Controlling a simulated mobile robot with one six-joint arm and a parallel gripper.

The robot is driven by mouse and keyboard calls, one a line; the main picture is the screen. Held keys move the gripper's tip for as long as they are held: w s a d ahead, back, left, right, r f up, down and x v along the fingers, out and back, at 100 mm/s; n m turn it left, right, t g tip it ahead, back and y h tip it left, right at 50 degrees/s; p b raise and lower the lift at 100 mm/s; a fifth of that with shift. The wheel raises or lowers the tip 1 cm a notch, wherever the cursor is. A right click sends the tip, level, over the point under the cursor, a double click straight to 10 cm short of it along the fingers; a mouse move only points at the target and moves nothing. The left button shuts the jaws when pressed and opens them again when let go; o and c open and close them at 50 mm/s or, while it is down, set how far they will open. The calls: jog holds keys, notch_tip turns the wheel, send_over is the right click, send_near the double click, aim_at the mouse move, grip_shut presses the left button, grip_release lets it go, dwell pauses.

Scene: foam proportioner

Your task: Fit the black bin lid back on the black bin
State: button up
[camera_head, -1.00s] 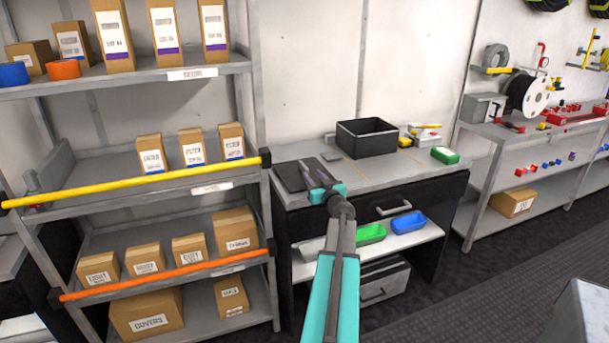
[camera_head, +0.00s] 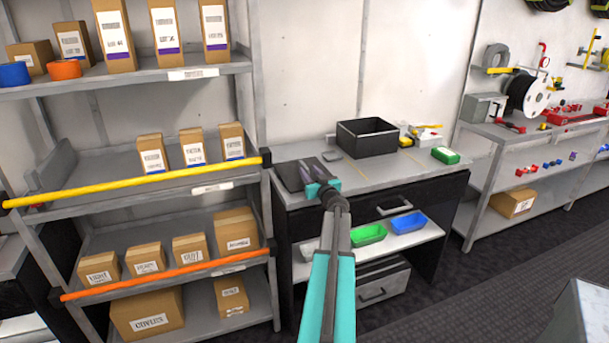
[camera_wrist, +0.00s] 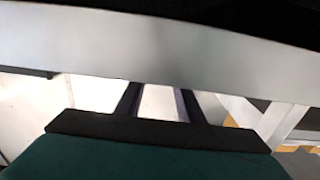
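The black bin (camera_head: 367,138) stands open at the back of the grey bench. A dark flat panel (camera_head: 288,174), which looks like the black bin lid, lies at the bench's left end. My gripper (camera_head: 314,168) is over the panel's right side and hides part of it; I cannot tell whether they touch. In the wrist view, the two dark fingers of my gripper (camera_wrist: 160,100) stand apart with pale background between them. A grey band and a black area cross the top there and cover the fingertips.
The grey bench (camera_head: 390,172) has a small grey item (camera_head: 332,155) left of the bin and a green box (camera_head: 445,155) at right. A shelf rack with a yellow bar (camera_head: 140,181) stands close on the left. The bench front's middle is clear.

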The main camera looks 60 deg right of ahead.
jog(key=shift+x, duration=1.95)
jog(key=shift+a+f, duration=0.1)
jog(key=shift+c, duration=0.2)
grip_shut()
